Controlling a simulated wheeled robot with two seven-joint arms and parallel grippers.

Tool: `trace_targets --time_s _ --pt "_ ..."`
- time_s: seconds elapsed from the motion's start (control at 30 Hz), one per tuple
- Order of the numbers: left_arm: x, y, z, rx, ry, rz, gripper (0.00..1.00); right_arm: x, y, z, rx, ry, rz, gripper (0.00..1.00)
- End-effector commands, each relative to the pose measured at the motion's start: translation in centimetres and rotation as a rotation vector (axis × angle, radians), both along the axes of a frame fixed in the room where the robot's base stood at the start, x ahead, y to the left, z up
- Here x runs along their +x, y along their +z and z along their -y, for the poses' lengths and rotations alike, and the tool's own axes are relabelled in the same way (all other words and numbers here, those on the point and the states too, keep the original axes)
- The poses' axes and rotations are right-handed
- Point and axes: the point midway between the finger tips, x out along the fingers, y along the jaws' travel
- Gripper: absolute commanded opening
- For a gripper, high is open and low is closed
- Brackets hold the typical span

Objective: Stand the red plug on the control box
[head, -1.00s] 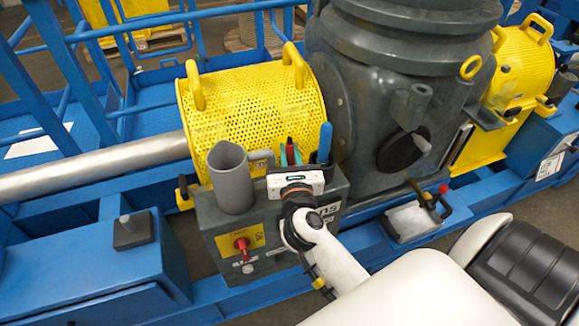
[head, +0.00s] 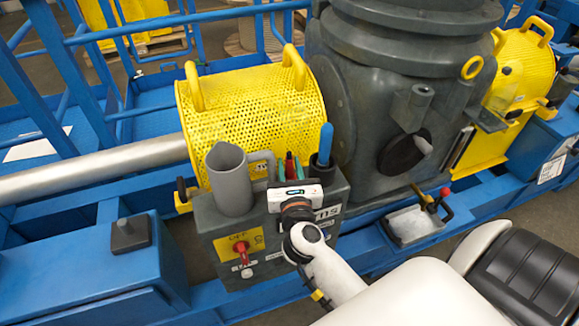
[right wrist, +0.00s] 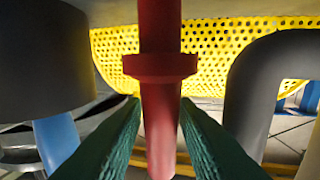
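The red plug (right wrist: 160,120) is upright between the green fingers of my right gripper (right wrist: 160,102), with its collar just beyond the fingertips. The fingers press on it from both sides. In the head view, a bit of the red plug (head: 290,162) shows between the fingers, above the control box (head: 211,242), a dark grey box with a yellow switch panel. The plug's lower end runs out of the right wrist view, so I cannot tell whether it touches the box top. My left gripper is not in view.
A grey jug (head: 229,182) stands on the box left of my right gripper, its handle close by. A dark holder (head: 321,170) with a blue-handled tool (head: 326,143) is close on the right. A yellow perforated guard (head: 253,112) rises behind.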

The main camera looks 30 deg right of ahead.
Motion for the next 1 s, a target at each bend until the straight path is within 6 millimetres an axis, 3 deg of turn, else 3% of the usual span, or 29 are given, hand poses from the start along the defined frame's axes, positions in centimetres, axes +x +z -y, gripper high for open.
trace_targets --time_s 0.17,0.6,0.8,1.0 --pt "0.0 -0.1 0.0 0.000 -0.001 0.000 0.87 -1.0 0.1 -0.5 0.003 0.001 -0.002 0.27" --pt "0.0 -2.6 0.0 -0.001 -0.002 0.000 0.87 -8.9 0.0 -4.4 0.003 0.001 -0.003 0.27" --pt "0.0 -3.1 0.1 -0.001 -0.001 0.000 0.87 -10.6 0.2 -5.2 0.002 0.000 -0.001 0.27" --pt "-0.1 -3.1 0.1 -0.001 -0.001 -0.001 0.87 -10.8 0.4 -5.4 0.000 0.000 0.001 0.27"
